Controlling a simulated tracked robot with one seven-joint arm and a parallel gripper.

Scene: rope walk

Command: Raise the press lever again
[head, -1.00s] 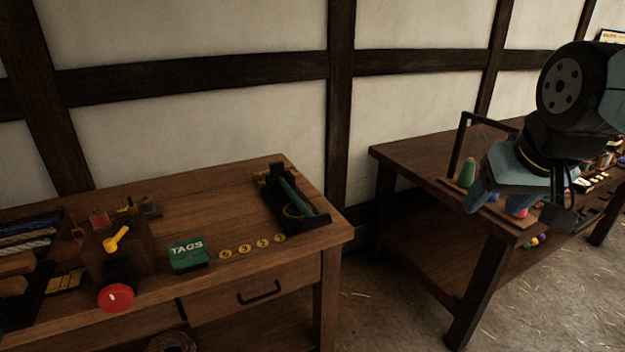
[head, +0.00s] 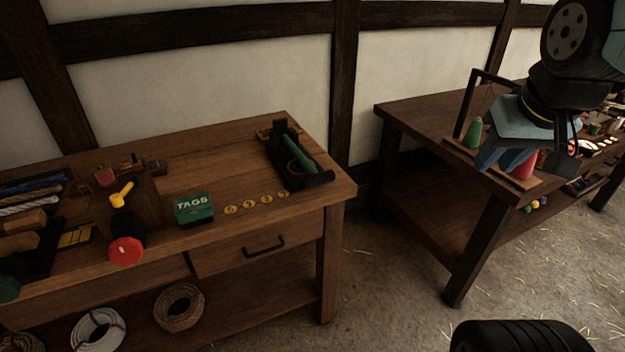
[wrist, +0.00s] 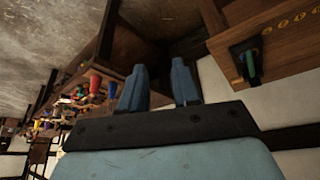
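A black press-like device (head: 316,180) with a long green lever (head: 296,147) stands at the right end of the left workbench (head: 250,135). The lever looks lowered, lying along the black frame. The device also shows in the wrist view (wrist: 247,58), at the upper right. My gripper (head: 500,160) is to the right, in front of the right-hand bench and well apart from the device. In the wrist view its two blue fingers (wrist: 160,82) are spread with nothing between them.
The left bench holds a green TAGS box (head: 193,208), several yellow discs (head: 249,205), and a red knob (head: 126,250) below a yellow handle (head: 122,194). The right bench (head: 420,106) carries a green cone (head: 473,132) and a red spool (head: 524,166). Straw-strewn floor lies between the benches.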

